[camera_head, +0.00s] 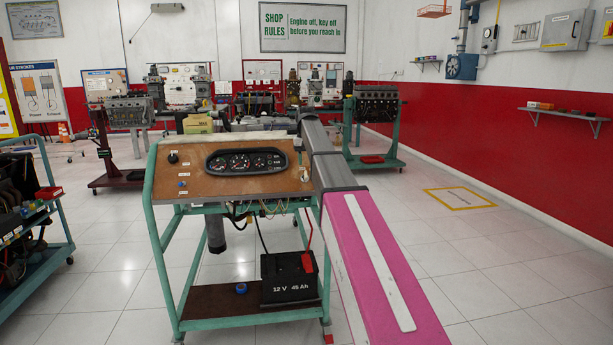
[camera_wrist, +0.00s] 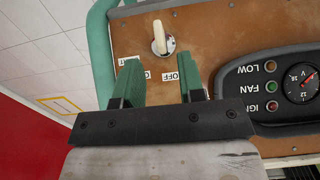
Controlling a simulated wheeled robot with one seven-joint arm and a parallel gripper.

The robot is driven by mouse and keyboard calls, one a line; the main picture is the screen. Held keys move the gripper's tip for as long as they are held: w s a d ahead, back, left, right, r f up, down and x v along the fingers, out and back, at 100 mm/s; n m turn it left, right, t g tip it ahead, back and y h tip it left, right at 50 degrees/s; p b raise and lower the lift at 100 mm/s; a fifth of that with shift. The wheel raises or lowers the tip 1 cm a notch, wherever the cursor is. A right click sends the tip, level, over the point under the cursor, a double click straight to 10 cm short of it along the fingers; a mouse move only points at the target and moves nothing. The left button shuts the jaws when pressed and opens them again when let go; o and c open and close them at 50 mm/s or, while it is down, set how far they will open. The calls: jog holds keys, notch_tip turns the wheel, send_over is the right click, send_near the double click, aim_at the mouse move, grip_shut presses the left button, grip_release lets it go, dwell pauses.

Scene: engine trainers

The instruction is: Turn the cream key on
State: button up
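The cream key (camera_wrist: 158,38) stands in a round silver lock on the brown panel (camera_wrist: 215,35), at the top middle of the wrist view. Its long side runs nearly up and down in that picture. A white OFF label (camera_wrist: 184,78) and other partly hidden labels lie just below it. My gripper (camera_wrist: 159,68) is open, with its two green fingers apart and nothing between them. The fingertips are just below the key in the wrist view, one toward each side; I see no contact.
The gauge cluster (camera_head: 246,161) sits on the panel of the green-framed trainer (camera_head: 164,240); its edge also shows right of my fingers. A battery (camera_head: 289,278) stands on the lower shelf. A cart (camera_head: 50,262) is at far left. Floor is clear on the right.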

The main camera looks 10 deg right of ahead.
aim_at(306, 180)
notch_tip(306, 180, down, 6)
jog(key=shift+f, duration=0.25)
grip_shut()
